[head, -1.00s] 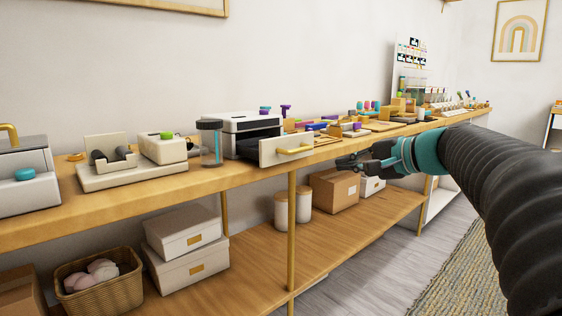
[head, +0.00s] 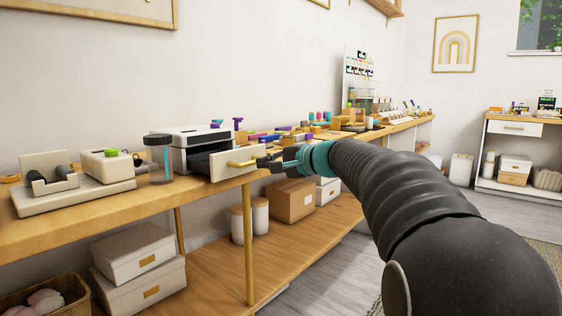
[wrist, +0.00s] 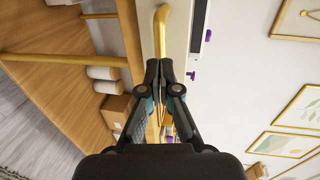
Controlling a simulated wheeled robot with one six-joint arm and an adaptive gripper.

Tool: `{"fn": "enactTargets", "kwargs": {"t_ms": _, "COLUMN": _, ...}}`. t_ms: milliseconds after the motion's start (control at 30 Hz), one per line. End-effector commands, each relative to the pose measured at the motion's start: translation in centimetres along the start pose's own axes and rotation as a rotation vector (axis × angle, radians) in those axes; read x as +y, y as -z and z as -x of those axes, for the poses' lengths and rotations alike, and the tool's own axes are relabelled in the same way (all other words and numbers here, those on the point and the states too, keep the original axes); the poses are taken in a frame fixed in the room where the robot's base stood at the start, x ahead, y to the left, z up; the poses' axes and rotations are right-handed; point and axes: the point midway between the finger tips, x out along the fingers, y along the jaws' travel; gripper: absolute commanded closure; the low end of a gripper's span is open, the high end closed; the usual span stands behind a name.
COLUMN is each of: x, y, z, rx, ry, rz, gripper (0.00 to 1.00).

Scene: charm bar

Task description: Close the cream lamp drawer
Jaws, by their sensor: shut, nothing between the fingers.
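The cream lamp drawer (head: 221,167) stands pulled out from the white and black unit (head: 190,141) on the wooden shelf. Its front has a gold bar handle (head: 242,163). My gripper (head: 265,161) is shut and empty, with its tips at the right end of the handle. In the wrist view my gripper (wrist: 166,64) points at the drawer front (wrist: 177,20), with the fingertips close to the end of the gold handle (wrist: 160,30). I cannot tell whether they touch it.
A glass cylinder with a dark lid (head: 158,155) stands left of the drawer. A cream device with a green knob (head: 108,163) is further left. Several small colored items lie behind my gripper on the shelf top (head: 130,200). Boxes (head: 292,200) stand on the lower shelf.

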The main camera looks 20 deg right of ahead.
Motion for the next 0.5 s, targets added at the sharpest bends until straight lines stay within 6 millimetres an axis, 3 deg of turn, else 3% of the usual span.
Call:
{"fn": "enactTargets", "kwargs": {"t_ms": 200, "x": 0.0, "y": 0.0, "z": -1.6, "rx": -0.001, "ry": 0.000, "rz": 0.001, "gripper": 1.00}}
{"fn": "enactTargets", "kwargs": {"t_ms": 500, "x": 0.0, "y": 0.0, "z": -1.8, "rx": 0.000, "ry": 0.000, "rz": 0.001, "gripper": 1.00}}
